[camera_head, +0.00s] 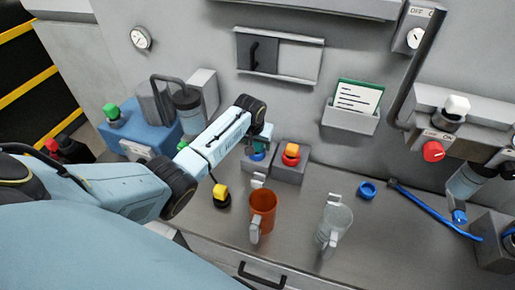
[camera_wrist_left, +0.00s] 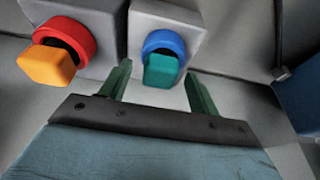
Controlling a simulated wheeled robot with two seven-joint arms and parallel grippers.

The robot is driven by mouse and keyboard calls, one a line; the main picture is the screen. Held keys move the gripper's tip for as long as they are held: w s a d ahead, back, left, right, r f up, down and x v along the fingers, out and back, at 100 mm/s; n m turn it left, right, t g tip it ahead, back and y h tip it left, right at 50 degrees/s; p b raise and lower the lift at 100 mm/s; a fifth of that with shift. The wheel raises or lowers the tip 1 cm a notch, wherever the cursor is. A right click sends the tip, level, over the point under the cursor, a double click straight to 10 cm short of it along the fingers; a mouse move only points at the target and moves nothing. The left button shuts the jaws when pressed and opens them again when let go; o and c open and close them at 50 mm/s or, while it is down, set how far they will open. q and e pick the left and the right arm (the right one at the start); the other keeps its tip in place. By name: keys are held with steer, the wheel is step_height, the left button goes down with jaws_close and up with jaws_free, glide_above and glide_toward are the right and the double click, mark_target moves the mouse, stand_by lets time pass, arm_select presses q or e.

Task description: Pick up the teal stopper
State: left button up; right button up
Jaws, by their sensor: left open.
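The teal stopper (camera_wrist_left: 160,71) sits in a blue ring (camera_wrist_left: 163,44) on a grey block, in the left wrist view. My left gripper (camera_wrist_left: 158,78) is open, with one dark green finger on each side of the stopper; I cannot tell whether either touches it. In the head view the left gripper (camera_head: 261,137) reaches down over the block, hiding most of the stopper. Part of the blue ring (camera_head: 257,155) shows below it. My right gripper is not in view.
An orange stopper in a red ring (camera_head: 291,156) stands close on the right. A yellow-topped black piece (camera_head: 221,195), an amber cup (camera_head: 263,208) and a clear cup (camera_head: 335,222) stand in front. A blue box (camera_head: 150,125) is left. Bare counter lies between the cups.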

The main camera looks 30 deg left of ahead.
mark_target(257, 143)
arm_select(q)
steer(key=c, duration=1.1)
steer(key=shift+a+r+b, duration=0.1)
steer(key=shift+r+b, duration=0.4)
steer(key=shift+r, duration=3.1)
steer(key=shift+c, duration=0.2)
